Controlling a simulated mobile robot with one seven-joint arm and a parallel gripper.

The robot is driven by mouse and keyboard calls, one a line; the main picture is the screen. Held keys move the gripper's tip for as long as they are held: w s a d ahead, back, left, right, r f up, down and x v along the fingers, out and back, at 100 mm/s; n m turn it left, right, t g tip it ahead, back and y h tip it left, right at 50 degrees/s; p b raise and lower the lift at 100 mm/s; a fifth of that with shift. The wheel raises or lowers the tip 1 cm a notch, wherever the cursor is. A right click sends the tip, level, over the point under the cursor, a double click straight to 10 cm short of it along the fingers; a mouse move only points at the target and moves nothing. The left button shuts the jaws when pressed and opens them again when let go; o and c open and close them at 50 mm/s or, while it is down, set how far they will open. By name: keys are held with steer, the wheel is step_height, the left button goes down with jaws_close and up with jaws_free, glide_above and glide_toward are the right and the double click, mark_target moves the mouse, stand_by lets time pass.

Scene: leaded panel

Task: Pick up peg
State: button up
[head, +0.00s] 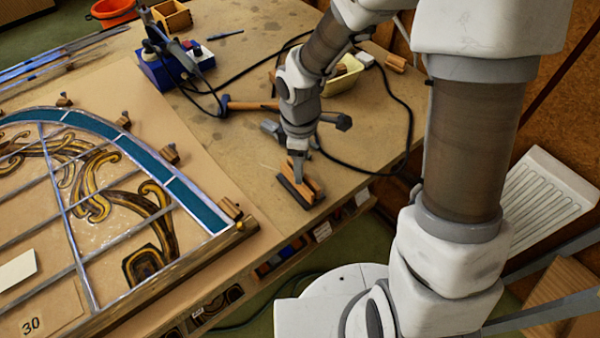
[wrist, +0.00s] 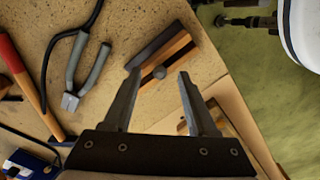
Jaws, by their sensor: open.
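A wooden block with a dark strip along one side (wrist: 170,55) lies near the table edge in the wrist view. A small grey round-headed piece (wrist: 160,72), which may be the peg, shows against the block's near side. I cannot tell whether it is fixed to the block. My gripper (wrist: 159,80) is open, with a fingertip on either side of the grey head and nothing visibly clamped. In the head view, my gripper (head: 298,168) points down at the block (head: 297,194) and partly hides it. The grey head is not clear there.
Grey-handled pliers (wrist: 88,72) and a red-and-wood handled tool (wrist: 30,85) lie left in the wrist view. The leaded panel (head: 205,205) with small wooden blocks along its rim fills the table's left. A black cable (head: 412,115) loops right of my gripper. The table edge is close.

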steer(key=shift+f, duration=0.5)
jaws_close()
steer(key=shift+r, duration=0.55)
steer(key=r, duration=0.3)
steer(key=shift+d+r+p, duration=0.25)
steer(key=shift+p, duration=0.05)
steer(key=s+d+r, duration=0.1)
steer(key=d+r, duration=0.2)
steer(key=d, duration=0.2)
steer(key=s+d+r+p, duration=0.1)
steer(key=s+d+r, duration=0.1)
steer(key=d, duration=0.4)
steer(key=shift+r, duration=0.75)
